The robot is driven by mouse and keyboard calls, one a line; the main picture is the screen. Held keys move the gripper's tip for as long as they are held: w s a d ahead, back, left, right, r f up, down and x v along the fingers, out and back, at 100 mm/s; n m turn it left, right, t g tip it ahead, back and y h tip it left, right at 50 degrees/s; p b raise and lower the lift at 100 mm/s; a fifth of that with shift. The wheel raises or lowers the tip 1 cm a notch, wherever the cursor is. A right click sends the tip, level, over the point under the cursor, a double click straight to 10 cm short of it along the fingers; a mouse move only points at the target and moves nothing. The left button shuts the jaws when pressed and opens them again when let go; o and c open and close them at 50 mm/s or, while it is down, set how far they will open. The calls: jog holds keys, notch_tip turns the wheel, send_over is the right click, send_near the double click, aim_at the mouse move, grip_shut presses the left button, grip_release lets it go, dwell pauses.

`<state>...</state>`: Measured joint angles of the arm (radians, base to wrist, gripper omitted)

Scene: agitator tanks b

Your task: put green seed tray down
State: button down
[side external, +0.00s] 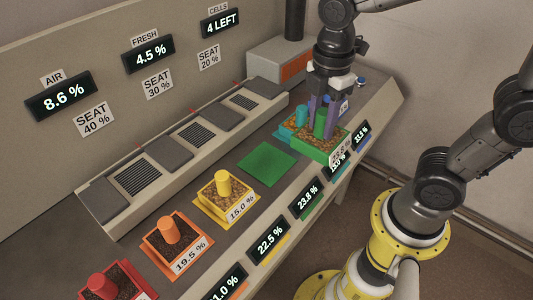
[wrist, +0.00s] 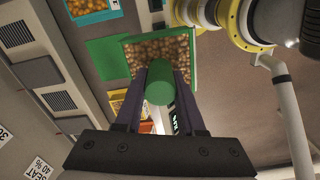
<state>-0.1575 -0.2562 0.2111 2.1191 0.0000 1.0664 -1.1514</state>
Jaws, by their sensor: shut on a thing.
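The green seed tray (side external: 312,148) has brown, seed-like contents and an upright green knob. My gripper (side external: 322,120) is shut on that knob, one purple finger on each side. The wrist view shows the knob (wrist: 160,84) between the fingers (wrist: 158,92) and the tray's green rim (wrist: 192,58) beyond. The tray looks raised off the bench, though the gap beneath is hard to see. A bare green square (side external: 266,164) lies on the bench to the tray's left in the side view; it also shows in the wrist view (wrist: 106,58).
A teal tray (side external: 287,133) is close behind the green tray, partly hidden. Yellow (side external: 223,212), orange (side external: 178,262) and red (side external: 122,294) trays stand in a row toward the lower left. Displays line the bench's front edge. A raised ledge with vents (side external: 198,132) runs behind.

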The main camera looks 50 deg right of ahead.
jog(key=shift+w+a+f, duration=0.35)
jog(key=shift+w+f, duration=1.75)
jog(key=shift+w+a+f, duration=0.3)
jog(key=shift+w+f, duration=1.75)
jog(key=shift+w, duration=0.1)
jog(key=shift+w+a+f, duration=0.35)
jog(key=shift+w+f, duration=1.75)
jog(key=shift+f, duration=0.15)
jog(key=c, duration=0.5)
grip_release()
notch_tip(320, 180, up, 12)
jog(key=shift+r, duration=0.25)
